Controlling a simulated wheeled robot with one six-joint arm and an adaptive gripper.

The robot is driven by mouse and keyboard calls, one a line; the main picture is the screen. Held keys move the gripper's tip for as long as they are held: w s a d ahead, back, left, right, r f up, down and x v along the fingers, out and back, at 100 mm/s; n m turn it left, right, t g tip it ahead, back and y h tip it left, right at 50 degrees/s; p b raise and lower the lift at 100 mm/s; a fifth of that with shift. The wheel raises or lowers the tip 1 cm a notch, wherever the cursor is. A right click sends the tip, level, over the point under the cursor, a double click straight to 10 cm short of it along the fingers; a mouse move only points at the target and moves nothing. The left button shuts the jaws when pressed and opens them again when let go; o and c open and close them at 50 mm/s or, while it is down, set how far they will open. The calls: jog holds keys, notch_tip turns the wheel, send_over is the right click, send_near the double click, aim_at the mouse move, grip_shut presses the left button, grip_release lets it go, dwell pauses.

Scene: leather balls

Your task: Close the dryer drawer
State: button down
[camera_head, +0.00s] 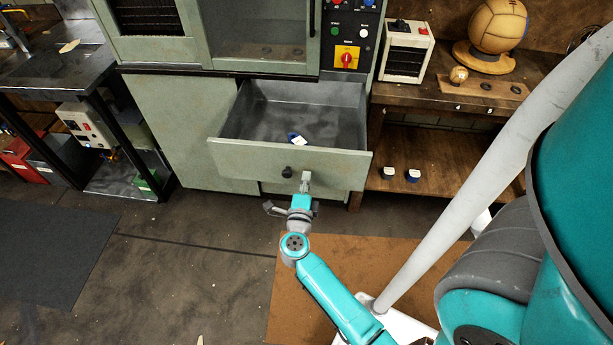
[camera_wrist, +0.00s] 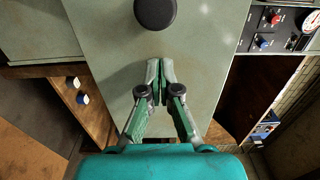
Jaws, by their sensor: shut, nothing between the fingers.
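The dryer drawer (camera_head: 232,160) is pulled out from the pale green dryer cabinet (camera_head: 170,105). A small blue and white item (camera_head: 297,139) lies inside it. The drawer front carries a round black knob (camera_head: 287,172), which also shows large at the top of the wrist view (camera_wrist: 155,12). My gripper (camera_head: 306,178) is at the drawer front, just right of the knob. In the wrist view my gripper (camera_wrist: 161,82) is shut and empty, with its fingertips together over the drawer front (camera_wrist: 205,50). I cannot tell whether the fingertips touch it.
A wooden shelf unit (camera_head: 440,150) stands right of the drawer, with a leather ball (camera_head: 497,25) on top and two small items (camera_head: 388,172) on its lower shelf. A metal workbench (camera_head: 50,70) stands left. A brown mat (camera_head: 340,255) lies on the floor below my arm.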

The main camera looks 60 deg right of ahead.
jog(key=shift+w+d, duration=0.25)
jog(key=shift+d, duration=0.3)
